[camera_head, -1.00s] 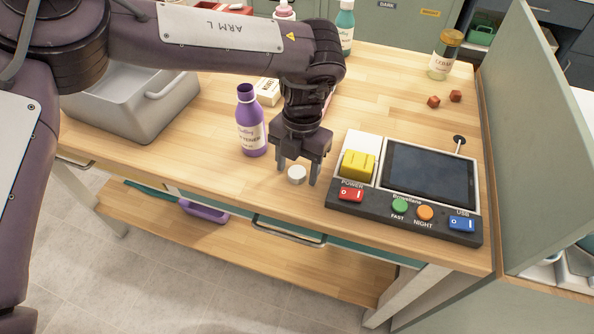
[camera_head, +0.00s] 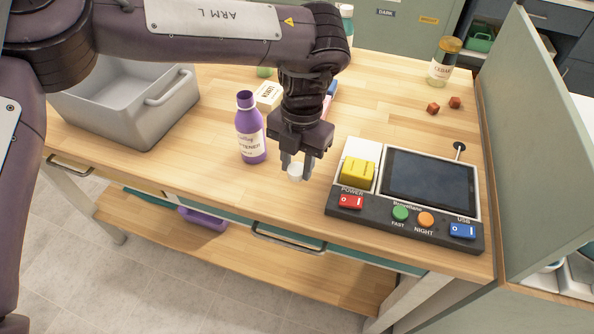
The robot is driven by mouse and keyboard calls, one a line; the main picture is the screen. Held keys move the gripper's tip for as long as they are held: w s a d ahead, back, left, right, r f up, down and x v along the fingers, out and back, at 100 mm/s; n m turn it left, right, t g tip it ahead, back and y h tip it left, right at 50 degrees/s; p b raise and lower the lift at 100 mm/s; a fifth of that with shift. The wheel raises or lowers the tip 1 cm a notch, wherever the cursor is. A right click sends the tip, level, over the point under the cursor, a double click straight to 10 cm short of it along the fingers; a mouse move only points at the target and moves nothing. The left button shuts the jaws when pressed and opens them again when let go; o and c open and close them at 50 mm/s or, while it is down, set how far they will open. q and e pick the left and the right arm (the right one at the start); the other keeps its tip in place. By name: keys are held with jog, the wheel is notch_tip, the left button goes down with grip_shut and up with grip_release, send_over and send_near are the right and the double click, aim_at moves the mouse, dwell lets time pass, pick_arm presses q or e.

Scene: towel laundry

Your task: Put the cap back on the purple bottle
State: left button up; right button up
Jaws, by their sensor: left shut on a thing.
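The purple bottle (camera_head: 250,132) stands upright and uncapped on the wooden table, with a white label on its front. My left gripper (camera_head: 296,168) is just right of the bottle, pointing down. It is shut on the small white cap (camera_head: 295,173), which shows between its fingertips. The cap is lower than the bottle's mouth, near the table top; I cannot tell whether it still touches the wood. My right gripper is not in view.
A control panel (camera_head: 406,217) with a screen and buttons is right of the gripper. A grey bin (camera_head: 130,115) stands at left. A soap box (camera_head: 268,95) is behind the bottle. A jar (camera_head: 444,62) and two red cubes (camera_head: 433,108) are at back right. A green partition (camera_head: 535,130) bounds the right.

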pick_arm(q)
notch_tip(320, 180, up, 10)
notch_tip(320, 180, up, 7)
jog(key=p, duration=0.2)
send_over(298, 168)
jog(key=shift+a+f, duration=0.1)
jog(key=s+a+f+m+t, duration=0.1)
jog(key=s+a+f+m, duration=0.1)
jog(key=a+f+m, duration=0.5)
jog(key=s+a+f+m+t, duration=0.1)
jog(key=s+a+f+m, duration=0.2)
jog(key=a+f+m, duration=0.5)
jog(key=a+m, duration=0.4)
jog(key=m, duration=0.1)
jog(key=shift+s+f, duration=0.15)
jog(key=shift+s, duration=0.15)
jog(key=shift+y, duration=0.3)
